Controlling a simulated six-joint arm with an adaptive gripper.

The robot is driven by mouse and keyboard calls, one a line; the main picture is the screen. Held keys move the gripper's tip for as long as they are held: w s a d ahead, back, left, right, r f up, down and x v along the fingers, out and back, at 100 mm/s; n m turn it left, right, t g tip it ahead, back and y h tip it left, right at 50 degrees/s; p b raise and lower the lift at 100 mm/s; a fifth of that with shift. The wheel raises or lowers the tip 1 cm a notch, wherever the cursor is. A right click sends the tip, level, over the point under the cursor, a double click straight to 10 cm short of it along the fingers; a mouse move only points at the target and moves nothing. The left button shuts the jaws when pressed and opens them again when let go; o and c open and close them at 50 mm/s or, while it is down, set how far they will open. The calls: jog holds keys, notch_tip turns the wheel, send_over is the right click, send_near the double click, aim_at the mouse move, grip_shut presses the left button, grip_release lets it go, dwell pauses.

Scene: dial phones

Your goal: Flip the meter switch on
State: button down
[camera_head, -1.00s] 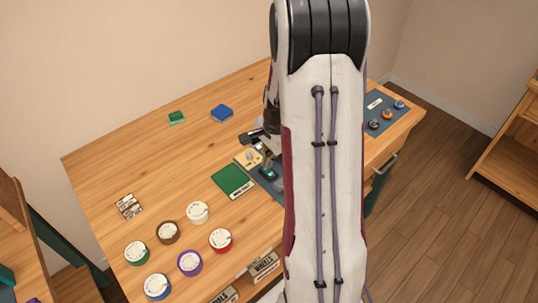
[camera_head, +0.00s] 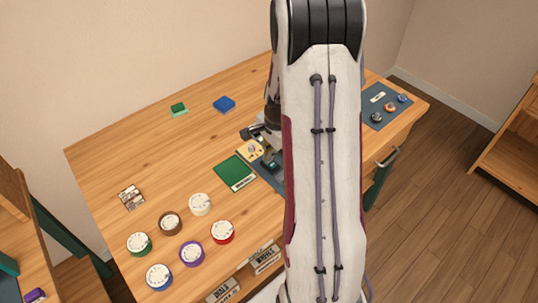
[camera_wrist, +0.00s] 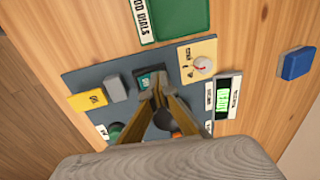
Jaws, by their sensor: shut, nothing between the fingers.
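A dark switch with a teal top (camera_wrist: 148,77) sits on the blue-grey mat (camera_wrist: 72,76) in the wrist view. My gripper (camera_wrist: 160,84) is shut and empty, its fingertips at the switch's near right edge; I cannot tell whether they touch it. The fingers partly hide the switch, so its position is unclear. A meter display (camera_wrist: 228,97) glows green to the right. In the head view my arm covers most of the mat.
A grey block (camera_wrist: 116,88) and a yellow block (camera_wrist: 88,99) stand left of the switch. A green pad (camera_head: 235,172) lies beside the mat. Several coloured dials (camera_head: 192,253) stand at the table's front left. A blue block (camera_head: 224,104) lies at the back.

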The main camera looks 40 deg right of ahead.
jog(key=shift+s, duration=0.8)
jog(key=shift+r, duration=0.15)
notch_tip(320, 180, up, 14)
jog(key=s, duration=0.2)
jog(key=shift+s+f, duration=0.2)
jog(key=shift+s, duration=0.2)
dwell(0.6)
jog(key=shift+w+r, duration=0.3)
jog(key=shift+w, duration=0.35)
jog(key=shift+f, duration=0.1)
